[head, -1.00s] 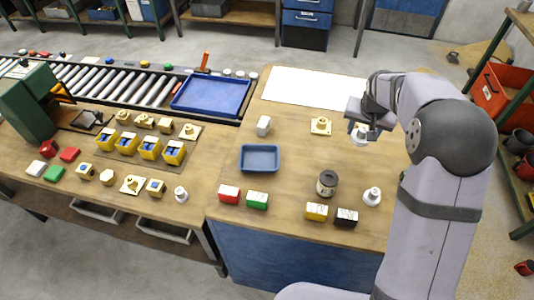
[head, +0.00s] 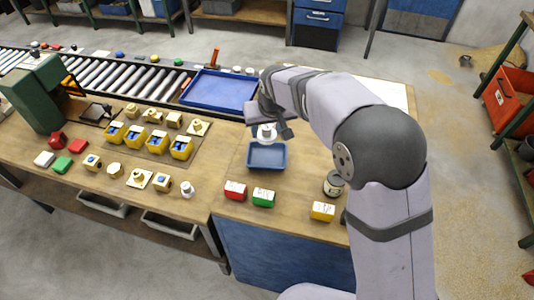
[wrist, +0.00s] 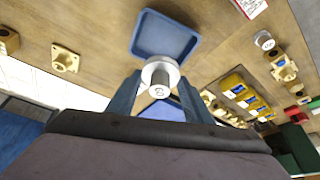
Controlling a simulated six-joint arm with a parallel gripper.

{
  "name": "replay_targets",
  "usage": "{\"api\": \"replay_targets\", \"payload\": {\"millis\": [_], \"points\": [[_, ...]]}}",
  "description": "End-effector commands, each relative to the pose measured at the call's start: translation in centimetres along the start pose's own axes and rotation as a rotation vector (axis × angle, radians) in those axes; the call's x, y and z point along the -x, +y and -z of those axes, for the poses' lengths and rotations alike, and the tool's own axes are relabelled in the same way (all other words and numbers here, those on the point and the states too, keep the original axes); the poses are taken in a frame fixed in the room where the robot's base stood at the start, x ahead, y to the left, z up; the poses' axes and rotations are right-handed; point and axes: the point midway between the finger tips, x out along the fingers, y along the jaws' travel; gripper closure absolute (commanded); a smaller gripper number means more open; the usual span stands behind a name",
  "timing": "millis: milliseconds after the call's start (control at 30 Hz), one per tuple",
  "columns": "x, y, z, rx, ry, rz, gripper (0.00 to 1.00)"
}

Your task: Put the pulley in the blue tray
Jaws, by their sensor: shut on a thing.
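My gripper (head: 267,122) is shut on a pale grey, stepped round pulley (head: 266,134). In the wrist view the pulley (wrist: 160,74) sits between the two fingers, its numbered end facing the camera. The small blue tray (head: 267,157) lies on the right wooden bench, and no object shows inside it. In the head view the pulley overlaps the tray's far edge. In the wrist view the tray (wrist: 165,33) shows just beyond the pulley. The pulley appears above the bench; its exact height over the tray is hard to tell.
A larger blue tray (head: 219,91) lies by the roller conveyor. Red (head: 235,190), green (head: 263,197) and yellow (head: 322,211) blocks stand in front of the small tray, with a dark-banded jar (head: 334,184) to the right. Another pale pulley (head: 187,188) stands on the left bench.

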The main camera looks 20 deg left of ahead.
Motion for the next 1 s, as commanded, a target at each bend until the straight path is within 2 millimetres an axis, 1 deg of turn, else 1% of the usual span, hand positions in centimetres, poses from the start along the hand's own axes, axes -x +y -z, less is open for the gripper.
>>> {"api": "replay_targets", "payload": {"millis": [233, 333, 700, 800, 1000], "points": [[0.0, 0.1, 0.0, 0.030, 0.002, 0.013, 0.80], [-0.4, 0.1, -0.2, 0.031, 0.001, 0.012, 0.80], [-5.0, 0.1, -2.1, 0.031, 0.001, 0.012, 0.80], [-5.6, 0.1, -2.3, 0.030, 0.002, 0.012, 0.80], [-6.0, 0.1, -2.5, 0.030, 0.002, 0.012, 0.80]]}}
